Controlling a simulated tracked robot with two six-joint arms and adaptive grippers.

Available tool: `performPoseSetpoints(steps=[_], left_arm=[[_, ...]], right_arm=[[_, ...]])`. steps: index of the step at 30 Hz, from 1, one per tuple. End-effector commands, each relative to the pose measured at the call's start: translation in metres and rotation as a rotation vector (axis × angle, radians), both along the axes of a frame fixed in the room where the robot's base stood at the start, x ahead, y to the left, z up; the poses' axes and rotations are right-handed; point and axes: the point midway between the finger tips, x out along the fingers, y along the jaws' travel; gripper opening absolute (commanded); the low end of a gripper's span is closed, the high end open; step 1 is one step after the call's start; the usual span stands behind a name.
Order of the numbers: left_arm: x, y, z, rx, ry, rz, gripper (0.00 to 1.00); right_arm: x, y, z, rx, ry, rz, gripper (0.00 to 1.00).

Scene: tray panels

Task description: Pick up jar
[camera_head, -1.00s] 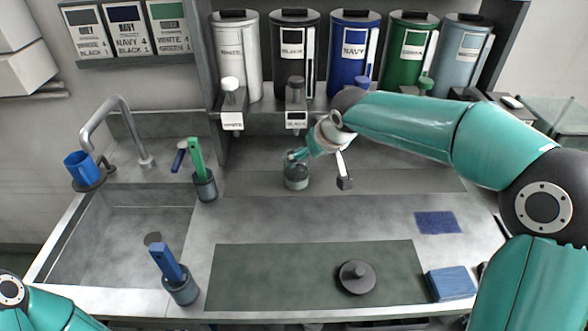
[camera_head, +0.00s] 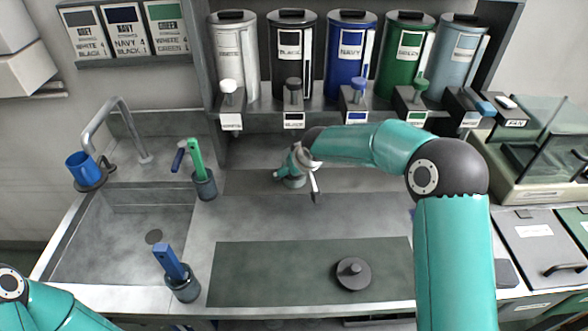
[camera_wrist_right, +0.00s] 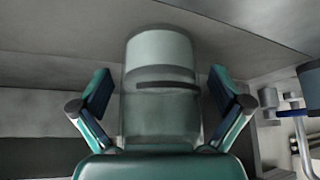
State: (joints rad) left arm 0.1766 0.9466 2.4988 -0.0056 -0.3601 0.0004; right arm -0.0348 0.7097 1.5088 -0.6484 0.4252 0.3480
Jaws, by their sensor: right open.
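The jar (camera_wrist_right: 160,85) is a grey-green, see-through cylinder with a dark band, standing on the counter. In the head view only a small part of the jar (camera_head: 294,183) shows below my right gripper (camera_head: 291,174). In the right wrist view, my right gripper (camera_wrist_right: 160,92) is open. Its two teal fingers stand on either side of the jar, with a visible gap on each side. My left gripper is out of view; only part of the left arm shows at the lower left.
Holders with brushes (camera_head: 204,183) (camera_head: 184,287) stand beside the sink (camera_head: 125,240). A dark knobbed lid (camera_head: 353,272) lies on the green mat (camera_head: 240,270). Labelled dispensers (camera_head: 291,60) line the back shelf.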

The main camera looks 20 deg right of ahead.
Motion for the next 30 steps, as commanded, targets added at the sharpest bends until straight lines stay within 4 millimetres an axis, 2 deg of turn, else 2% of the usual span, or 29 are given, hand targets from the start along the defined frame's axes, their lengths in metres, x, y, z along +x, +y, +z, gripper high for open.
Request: performPoseSetpoints(steps=[7, 8, 23, 24, 30], left_arm=[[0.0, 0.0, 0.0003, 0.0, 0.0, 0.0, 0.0], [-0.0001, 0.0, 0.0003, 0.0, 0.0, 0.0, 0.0], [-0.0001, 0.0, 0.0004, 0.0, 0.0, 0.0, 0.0], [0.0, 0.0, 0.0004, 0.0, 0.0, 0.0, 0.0], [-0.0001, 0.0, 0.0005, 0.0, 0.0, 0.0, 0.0]], right_arm=[[0.0015, 0.0001, -0.0026, 0.0, 0.0, 0.0, 1.0], [0.0014, 0.0001, -0.0027, -0.001, 0.0, 0.001, 0.97], [0.0018, 0.0, -0.0013, 0.0, -0.003, 0.001, 0.13], [0.0017, 0.0, -0.0013, 0.0, -0.002, 0.001, 0.1], [0.0015, -0.0001, -0.0013, 0.0, -0.002, 0.001, 0.1]])
